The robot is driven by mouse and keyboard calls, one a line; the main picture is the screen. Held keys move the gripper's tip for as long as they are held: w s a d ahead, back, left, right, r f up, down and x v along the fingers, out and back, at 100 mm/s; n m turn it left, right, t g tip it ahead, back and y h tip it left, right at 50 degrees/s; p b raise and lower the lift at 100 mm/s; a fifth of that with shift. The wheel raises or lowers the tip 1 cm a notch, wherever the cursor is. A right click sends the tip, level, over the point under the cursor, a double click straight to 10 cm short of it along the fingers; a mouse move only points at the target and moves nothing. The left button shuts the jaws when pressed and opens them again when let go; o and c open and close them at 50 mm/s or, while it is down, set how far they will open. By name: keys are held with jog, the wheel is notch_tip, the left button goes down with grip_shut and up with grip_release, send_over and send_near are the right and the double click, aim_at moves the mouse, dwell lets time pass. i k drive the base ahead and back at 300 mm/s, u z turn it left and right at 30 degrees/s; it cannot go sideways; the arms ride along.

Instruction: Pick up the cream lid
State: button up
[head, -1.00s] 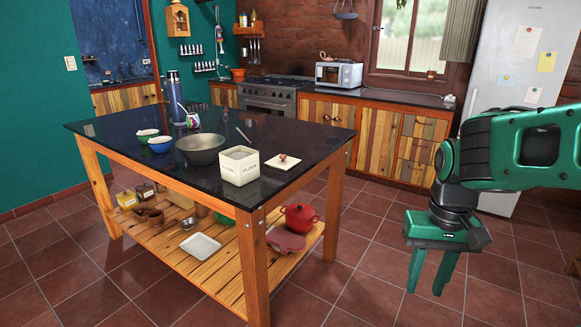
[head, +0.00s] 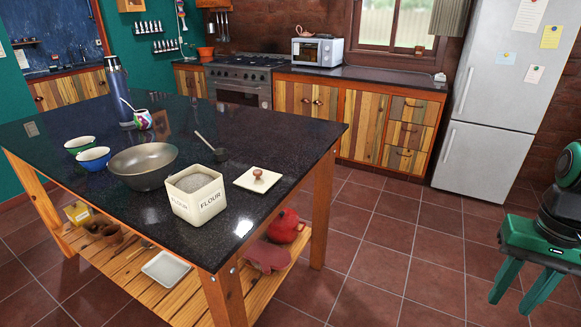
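The cream lid (head: 247,182) is a flat square with a round brown knob. It lies on the dark table top near its right edge. The cream flour canister (head: 197,196), marked FLOUR, stands open just left of the lid, with pale contents showing. My gripper (head: 513,299) is at the lower right of the head view, well to the right of the table and apart from the lid. Its two green fingers point down, spread apart, with nothing between them.
A red pot (head: 284,226) sits on the lower shelf. Tiled floor (head: 400,250) between table and gripper is clear.

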aim_at(257, 179)
jog(key=u, duration=0.2)
jog(key=i, duration=0.95)
jog(key=u, duration=0.55)
